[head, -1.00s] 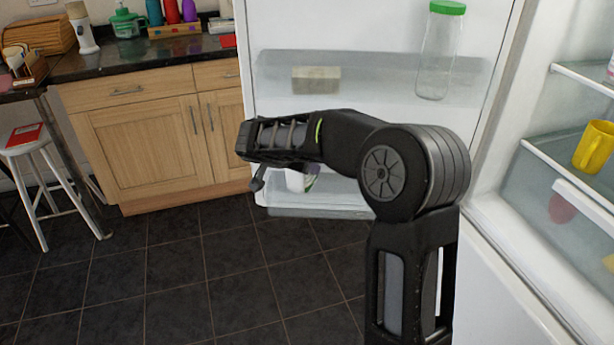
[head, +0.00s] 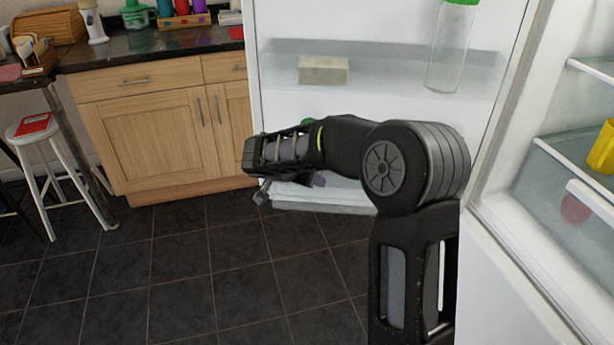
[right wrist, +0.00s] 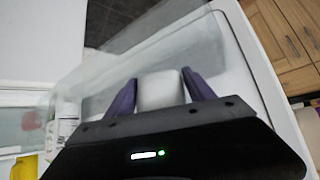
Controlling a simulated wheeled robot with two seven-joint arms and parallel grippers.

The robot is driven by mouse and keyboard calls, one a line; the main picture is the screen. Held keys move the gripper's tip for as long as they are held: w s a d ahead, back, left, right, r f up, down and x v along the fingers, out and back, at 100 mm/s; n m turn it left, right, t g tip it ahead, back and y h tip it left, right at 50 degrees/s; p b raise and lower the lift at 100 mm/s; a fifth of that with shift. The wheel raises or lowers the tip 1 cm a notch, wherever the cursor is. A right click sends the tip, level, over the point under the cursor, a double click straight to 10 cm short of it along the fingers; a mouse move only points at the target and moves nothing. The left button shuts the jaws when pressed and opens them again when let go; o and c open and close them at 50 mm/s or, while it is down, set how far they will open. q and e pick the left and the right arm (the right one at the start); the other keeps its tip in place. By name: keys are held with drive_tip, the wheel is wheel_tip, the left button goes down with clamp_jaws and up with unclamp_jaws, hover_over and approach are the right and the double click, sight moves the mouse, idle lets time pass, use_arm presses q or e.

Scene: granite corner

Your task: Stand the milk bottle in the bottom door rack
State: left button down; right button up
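My right gripper (right wrist: 160,84) has its two purple fingers on either side of a plain white body, the milk bottle (right wrist: 162,92), and appears shut on it. In the head view my right arm hides most of the bottle. A bit of green (head: 307,121), probably its cap, shows just above the arm, and a purple finger (head: 318,180) shows below. The bottom door rack (head: 335,207) is low on the open fridge door, partly behind the arm. Its clear wall (right wrist: 105,75) shows in the right wrist view. I cannot tell whether the bottle touches the rack's floor. My left gripper is out of view.
The upper door rack holds a glass jar with a green lid (head: 450,50) and a pale block (head: 323,70). Fridge shelves with a yellow mug (head: 602,150) are at right. A cabinet (head: 150,130) and a white stool (head: 65,170) stand left. The tiled floor is clear.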

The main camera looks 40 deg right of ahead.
drive_tip(key=shift+o, duration=0.6)
drive_tip(key=shift+w+d+f, duration=0.1)
drive_tip(key=shift+d+f, duration=0.35)
drive_tip(key=shift+f, duration=0.15)
drive_tip(key=shift+a+r, duration=0.4)
drive_tip(key=shift+r, duration=0.3)
drive_tip(key=v, duration=1.1)
drive_tip(key=shift+a, duration=0.15)
